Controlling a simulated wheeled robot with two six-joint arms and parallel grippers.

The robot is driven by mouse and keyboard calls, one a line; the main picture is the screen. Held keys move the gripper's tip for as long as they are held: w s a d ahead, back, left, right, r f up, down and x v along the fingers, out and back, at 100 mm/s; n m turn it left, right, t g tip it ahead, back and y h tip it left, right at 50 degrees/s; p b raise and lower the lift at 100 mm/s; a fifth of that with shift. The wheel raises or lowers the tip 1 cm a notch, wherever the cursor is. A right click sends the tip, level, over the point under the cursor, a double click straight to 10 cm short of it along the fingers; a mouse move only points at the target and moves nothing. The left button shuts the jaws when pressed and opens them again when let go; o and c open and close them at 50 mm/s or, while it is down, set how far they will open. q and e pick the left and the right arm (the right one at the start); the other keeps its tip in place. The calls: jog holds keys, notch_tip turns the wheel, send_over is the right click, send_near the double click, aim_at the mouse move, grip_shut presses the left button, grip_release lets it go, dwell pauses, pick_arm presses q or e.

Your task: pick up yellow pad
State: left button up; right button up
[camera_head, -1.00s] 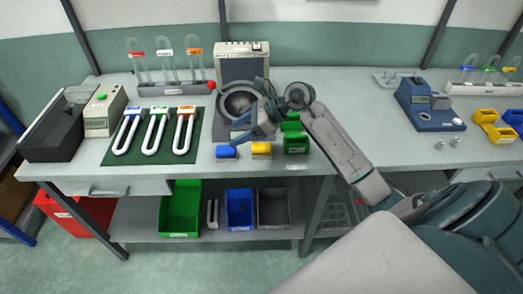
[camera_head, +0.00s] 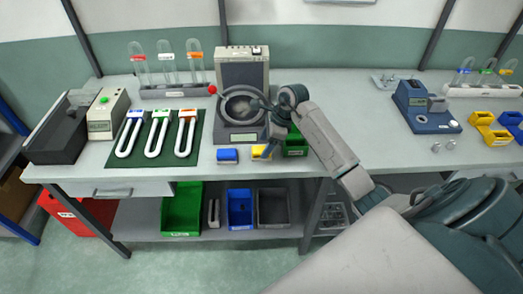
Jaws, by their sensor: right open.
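The yellow pad (camera_head: 258,152) lies on the bench top near its front edge, between the blue pad (camera_head: 227,155) and the green block (camera_head: 295,144). My right gripper (camera_head: 266,156) points down at the yellow pad, with its fingers in front of the pad's right part and hiding some of it. The gripper is open. I cannot tell whether the fingers touch the pad. My left gripper is out of view.
A grey machine with a round opening (camera_head: 240,75) stands behind the pads. A dark green mat (camera_head: 108,178) with several U-shaped tubes lies to the left. A blue device (camera_head: 428,121) and yellow bins (camera_head: 487,127) stand at the right. Bins sit on the lower shelf.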

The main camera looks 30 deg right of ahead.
aim_at(262, 149)
jog(key=p+x, duration=0.1)
jog(key=x, duration=0.2)
jog(key=shift+p, duration=0.3)
jog(key=shift+w+a+f, duration=0.1)
jog(key=shift+f, duration=0.2)
jog(key=c, duration=1.1)
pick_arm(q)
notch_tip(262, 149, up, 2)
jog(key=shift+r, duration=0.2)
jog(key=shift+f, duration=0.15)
pick_arm(e)
jog(key=shift+r, duration=0.15)
